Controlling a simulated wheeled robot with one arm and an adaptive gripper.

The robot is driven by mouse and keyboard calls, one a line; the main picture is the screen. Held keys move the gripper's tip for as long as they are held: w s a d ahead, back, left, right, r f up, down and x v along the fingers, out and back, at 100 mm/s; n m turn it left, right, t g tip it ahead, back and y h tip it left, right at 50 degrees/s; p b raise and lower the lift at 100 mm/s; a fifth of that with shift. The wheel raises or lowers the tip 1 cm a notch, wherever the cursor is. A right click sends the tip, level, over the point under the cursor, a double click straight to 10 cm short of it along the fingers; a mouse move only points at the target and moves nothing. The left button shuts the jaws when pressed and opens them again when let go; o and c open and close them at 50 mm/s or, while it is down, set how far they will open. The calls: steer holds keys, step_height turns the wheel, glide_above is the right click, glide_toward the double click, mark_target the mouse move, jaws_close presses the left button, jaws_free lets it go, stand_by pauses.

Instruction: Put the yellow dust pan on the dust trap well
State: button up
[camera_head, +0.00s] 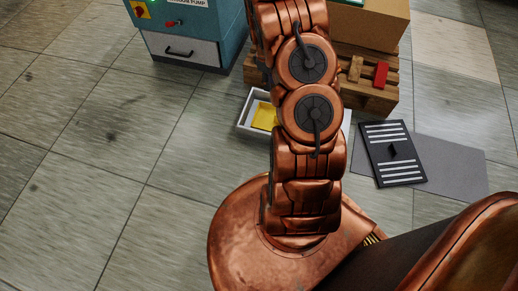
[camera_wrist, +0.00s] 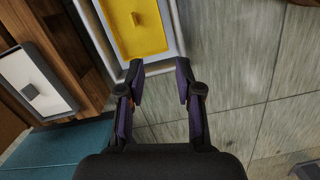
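The yellow dust pan (camera_wrist: 138,25) is a shallow yellow tray with a small raised grip, at the top of the wrist view. It lies within a pale-rimmed tray (camera_wrist: 178,30), seemingly the dust trap well; whether it is fully seated I cannot tell. In the head view the yellow pan (camera_head: 264,116) shows at the left part of the white tray (camera_head: 243,121), and my arm hides the rest. My gripper (camera_wrist: 159,72) is open and empty, its fingertips near the tray's lower edge in the wrist picture. My arm hides the gripper in the head view.
A teal vacuum pump cabinet (camera_head: 222,30) stands at the back. A wooden pallet (camera_head: 376,100) carries a cardboard box (camera_head: 375,20) and a red block (camera_head: 381,74). A black slatted panel (camera_head: 394,154) lies partly on a grey mat (camera_head: 455,165). The left floor is clear.

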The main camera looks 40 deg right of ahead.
steer(key=s+a+r+m+g, duration=0.1)
steer(key=s+a+r+m, duration=0.1)
steer(key=s+a+r, duration=0.6)
steer(key=s+a+r+m, duration=0.1)
steer(key=s+a+r, duration=0.2)
steer(key=a+r, duration=0.8)
steer(key=s+a+r, duration=0.2)
steer(key=s+a, duration=0.1)
steer(key=s, duration=0.3)
steer(key=s+a+r, duration=0.3)
steer(key=s+a, duration=0.1)
steer(key=s, duration=0.3)
steer(key=s+a+r+m+g, duration=0.1)
steer(key=s+a+r, duration=0.1)
steer(key=s+a, duration=0.2)
steer(key=s, duration=0.3)
steer(key=shift+r+y, duration=0.3)
